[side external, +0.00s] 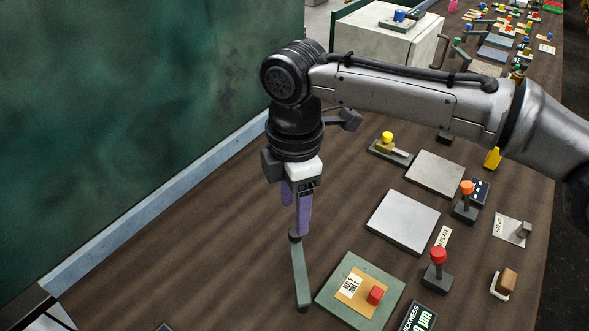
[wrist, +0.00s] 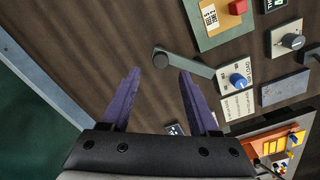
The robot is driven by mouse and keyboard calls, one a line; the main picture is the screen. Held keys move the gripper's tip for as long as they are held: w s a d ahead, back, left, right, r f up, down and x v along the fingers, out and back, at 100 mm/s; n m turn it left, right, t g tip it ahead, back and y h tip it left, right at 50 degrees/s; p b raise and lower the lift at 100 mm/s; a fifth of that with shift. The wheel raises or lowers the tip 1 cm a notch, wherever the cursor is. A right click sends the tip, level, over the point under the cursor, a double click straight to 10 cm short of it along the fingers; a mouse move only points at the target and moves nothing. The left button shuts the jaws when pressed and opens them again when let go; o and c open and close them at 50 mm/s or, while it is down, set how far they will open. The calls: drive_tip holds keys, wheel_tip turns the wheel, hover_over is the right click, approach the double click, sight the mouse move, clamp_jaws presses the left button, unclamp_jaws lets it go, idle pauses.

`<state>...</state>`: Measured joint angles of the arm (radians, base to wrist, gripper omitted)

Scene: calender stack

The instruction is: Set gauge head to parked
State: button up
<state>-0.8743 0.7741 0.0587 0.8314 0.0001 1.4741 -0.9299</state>
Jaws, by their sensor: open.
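A grey-green arm (side external: 299,275) with a rounded dark end lies low over the brown bench. It may be the gauge head's arm, but I see no label naming it. My gripper (side external: 297,218) points down over its far rounded end, with purple fingers open. In the wrist view my gripper (wrist: 159,73) has the arm's rounded end (wrist: 161,60) showing between its fingertips; contact cannot be told. The arm (wrist: 196,66) runs right, past the right finger, towards a blue knob (wrist: 238,80) on a white plate with small print. The fingers hold nothing.
A green plate (side external: 330,296) with a tan label and red block (side external: 375,295) sits right of the arm. A red-knobbed lever (side external: 437,257), an orange-knobbed lever (side external: 466,189) and grey plates (side external: 403,221) lie further right. A green wall (side external: 120,120) stands left. Bare bench lies between.

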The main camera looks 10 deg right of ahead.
wheel_tip(320, 180, up, 9)
drive_tip(key=shift+f, duration=0.2)
idle(0.5)
